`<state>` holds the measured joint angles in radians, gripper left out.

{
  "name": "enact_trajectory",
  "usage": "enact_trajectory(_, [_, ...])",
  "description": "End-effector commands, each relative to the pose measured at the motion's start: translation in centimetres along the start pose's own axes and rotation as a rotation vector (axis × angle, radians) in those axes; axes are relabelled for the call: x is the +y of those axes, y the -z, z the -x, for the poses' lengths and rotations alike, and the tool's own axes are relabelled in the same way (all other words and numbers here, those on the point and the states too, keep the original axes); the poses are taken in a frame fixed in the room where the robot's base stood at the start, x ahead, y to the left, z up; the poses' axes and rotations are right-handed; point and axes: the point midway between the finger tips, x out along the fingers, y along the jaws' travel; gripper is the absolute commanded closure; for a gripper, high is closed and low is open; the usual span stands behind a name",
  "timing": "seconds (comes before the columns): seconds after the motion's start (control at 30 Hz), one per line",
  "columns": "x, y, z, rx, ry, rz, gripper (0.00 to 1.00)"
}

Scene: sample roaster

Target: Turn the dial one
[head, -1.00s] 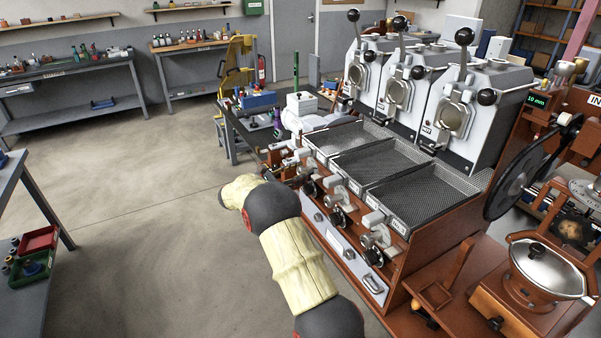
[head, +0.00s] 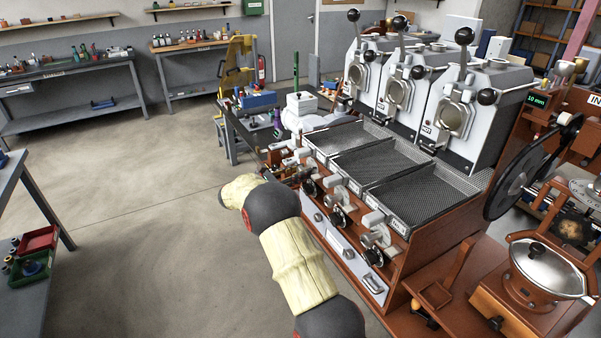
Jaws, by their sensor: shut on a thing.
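The sample roaster's front carries a row of dark knobs, one below each cooling tray. The nearest knob (head: 373,257) and the middle knob (head: 338,218) stand clear of my arm. A further knob (head: 309,187) sits at the far end of the row. My gripper (head: 288,177) is at that far end, small and partly hidden behind my own wrist. It is shut on a dial there, which I take to be dial one. The dial's face and mark are hidden, so its angle cannot be read.
Mesh cooling trays (head: 408,188) and white roaster heads (head: 463,115) with levers rise behind the knobs. A dark bench (head: 236,119) with bottles stands beyond my gripper. The floor (head: 130,200) to the left is clear.

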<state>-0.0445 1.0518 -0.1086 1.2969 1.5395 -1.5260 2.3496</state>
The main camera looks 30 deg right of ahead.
Motion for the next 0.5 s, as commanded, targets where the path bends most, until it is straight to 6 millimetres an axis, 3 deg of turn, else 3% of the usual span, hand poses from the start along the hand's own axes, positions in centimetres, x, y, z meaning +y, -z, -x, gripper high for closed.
enact_trajectory(0.5, [0.22,-0.19,0.02,0.025,0.002,0.400,0.97])
